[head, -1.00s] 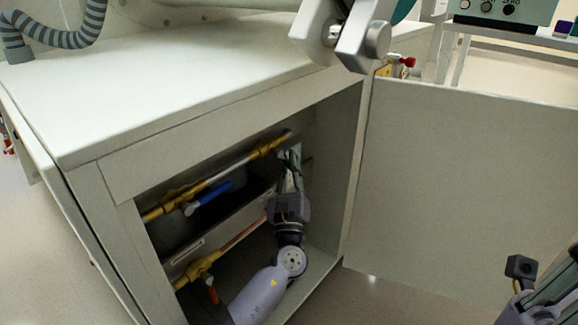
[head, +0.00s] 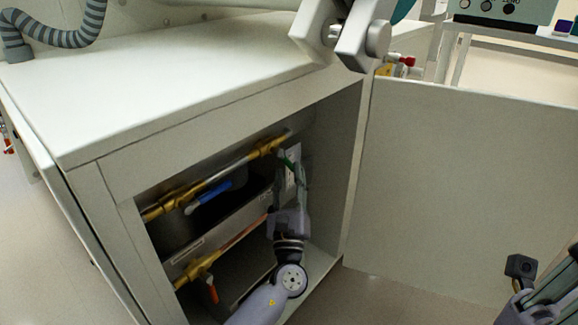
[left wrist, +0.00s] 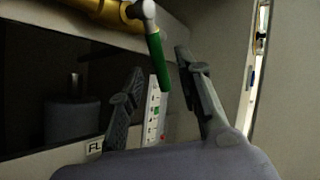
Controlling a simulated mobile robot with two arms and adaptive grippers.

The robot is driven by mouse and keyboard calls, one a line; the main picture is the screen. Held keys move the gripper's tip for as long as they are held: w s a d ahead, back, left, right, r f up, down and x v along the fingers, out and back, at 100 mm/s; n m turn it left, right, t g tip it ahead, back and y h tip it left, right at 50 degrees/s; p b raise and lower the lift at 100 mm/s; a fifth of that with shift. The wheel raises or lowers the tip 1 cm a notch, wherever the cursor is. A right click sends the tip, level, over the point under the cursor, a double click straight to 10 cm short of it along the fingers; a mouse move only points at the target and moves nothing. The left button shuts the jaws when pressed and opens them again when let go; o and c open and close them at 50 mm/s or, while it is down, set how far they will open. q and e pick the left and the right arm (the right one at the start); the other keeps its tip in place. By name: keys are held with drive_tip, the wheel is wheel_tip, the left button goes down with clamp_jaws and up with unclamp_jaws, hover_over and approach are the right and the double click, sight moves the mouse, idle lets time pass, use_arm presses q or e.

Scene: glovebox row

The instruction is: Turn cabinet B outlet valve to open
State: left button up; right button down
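Inside the open cabinet, a valve with a green lever (head: 286,158) hangs from the right end of the upper brass pipe (head: 262,149). In the left wrist view the green lever (left wrist: 157,60) slants down from the brass fitting. My left gripper (head: 288,172) is inside the cabinet just below this valve. Its two fingers (left wrist: 160,60) are apart, and the lever's lower end shows between them in the picture; I cannot tell whether they touch it. My right arm's end (head: 545,295) shows only partly at the lower right. No label names the outlet valve.
A blue-handled valve (head: 208,197) is on the upper pipe, and an orange-handled valve (head: 211,289) on the lower one. A white socket strip (left wrist: 152,112) is behind the left fingers. The cabinet door (head: 460,190) stands open at right. A grey tray wall (head: 215,235) crosses the cabinet.

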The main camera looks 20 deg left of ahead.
use_arm(q)
drive_tip(key=v, duration=0.8)
drive_tip(key=shift+s, duration=0.15)
drive_tip(key=shift+c, duration=0.3)
